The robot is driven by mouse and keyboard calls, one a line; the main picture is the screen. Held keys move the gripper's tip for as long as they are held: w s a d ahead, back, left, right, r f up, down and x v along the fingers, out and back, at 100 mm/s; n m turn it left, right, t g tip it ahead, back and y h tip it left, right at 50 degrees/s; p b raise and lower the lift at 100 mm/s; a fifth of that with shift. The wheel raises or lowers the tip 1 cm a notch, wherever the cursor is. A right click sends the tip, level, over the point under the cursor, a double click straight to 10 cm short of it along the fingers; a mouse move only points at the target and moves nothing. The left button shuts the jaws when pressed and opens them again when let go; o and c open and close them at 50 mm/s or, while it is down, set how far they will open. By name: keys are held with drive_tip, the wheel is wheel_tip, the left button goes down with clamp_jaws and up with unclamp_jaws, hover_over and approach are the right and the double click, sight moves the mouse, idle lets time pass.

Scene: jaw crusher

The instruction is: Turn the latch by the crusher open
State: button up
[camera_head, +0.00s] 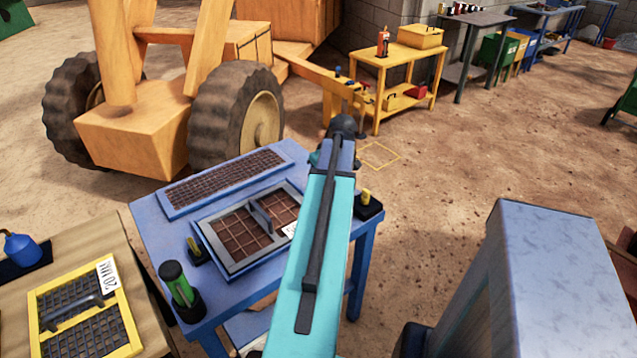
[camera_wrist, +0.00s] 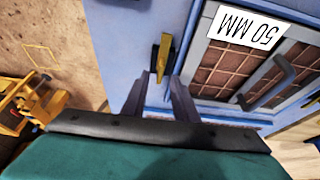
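The blue table (camera_head: 145,220) holds a grey-framed screen (camera_head: 215,262) with a 50 MM label. A latch with a yellow handle on a black base (camera_head: 368,205) stands right of that screen; a similar latch (camera_head: 195,250) stands on its left. In the wrist view, a yellow latch handle (camera_wrist: 163,50) lies beside the 50 MM screen (camera_wrist: 285,70). My gripper (camera_wrist: 160,77) is open and empty, its two fingers spread on either side of the handle's near end in the picture. Contact cannot be told. My arm hides the gripper in the head view.
A green-and-black cylinder (camera_head: 177,285) stands on the table's front left corner. A wooden table (camera_head: 80,245) with a yellow-framed screen is at left. A large-wheeled yellow machine (camera_head: 140,135) and a yellow bench (camera_head: 405,65) are behind. Open dirt floor (camera_head: 480,140) lies right.

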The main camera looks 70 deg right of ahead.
drive_tip(key=b+v, duration=0.1)
drive_tip(key=v, duration=0.9)
idle(0.6)
